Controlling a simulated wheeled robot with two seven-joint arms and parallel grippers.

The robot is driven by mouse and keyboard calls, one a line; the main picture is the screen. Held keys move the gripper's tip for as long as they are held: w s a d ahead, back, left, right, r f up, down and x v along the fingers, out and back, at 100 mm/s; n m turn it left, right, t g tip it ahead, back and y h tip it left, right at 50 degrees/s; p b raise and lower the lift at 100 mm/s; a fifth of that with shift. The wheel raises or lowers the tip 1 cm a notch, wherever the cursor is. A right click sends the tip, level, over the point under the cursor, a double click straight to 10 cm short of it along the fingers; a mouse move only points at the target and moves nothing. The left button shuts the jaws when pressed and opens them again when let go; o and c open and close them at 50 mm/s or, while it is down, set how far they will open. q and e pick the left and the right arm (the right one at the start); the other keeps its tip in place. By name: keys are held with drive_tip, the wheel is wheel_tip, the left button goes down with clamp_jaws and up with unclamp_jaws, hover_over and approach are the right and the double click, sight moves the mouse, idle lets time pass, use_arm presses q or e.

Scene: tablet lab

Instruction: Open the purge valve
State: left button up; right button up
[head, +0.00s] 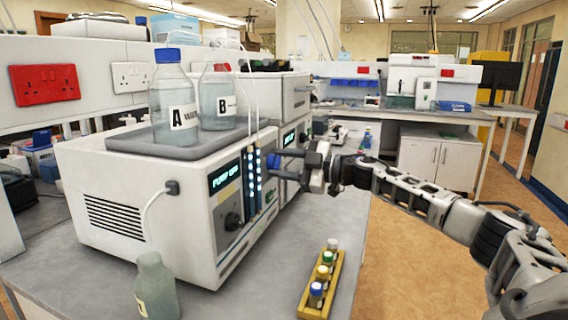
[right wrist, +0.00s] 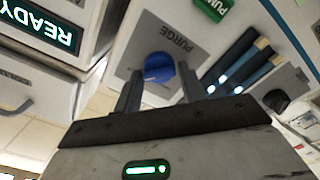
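The purge valve is a round blue knob (right wrist: 158,66) on a grey plate marked PURGE, on the pump's front. In the head view the knob (head: 272,161) shows at the right of the pump front, partly hidden by my gripper. My right gripper (head: 287,166) is at the knob, facing the pump from the right. In the right wrist view the fingers of my right gripper (right wrist: 160,84) are apart, one on each side of the knob, with small gaps visible. I cannot tell how deep the knob sits between them. My left gripper is not in view.
The white pump (head: 140,205) has a lit display (head: 224,175) reading PUMP OFF. Bottles A (head: 173,110) and B (head: 218,105) stand in its top tray. A vial rack (head: 322,285) and a small bottle (head: 156,287) stand on the bench in front. A READY display (right wrist: 38,25) is on the neighbouring unit.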

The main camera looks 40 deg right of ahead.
drive_tip(key=c, duration=0.5)
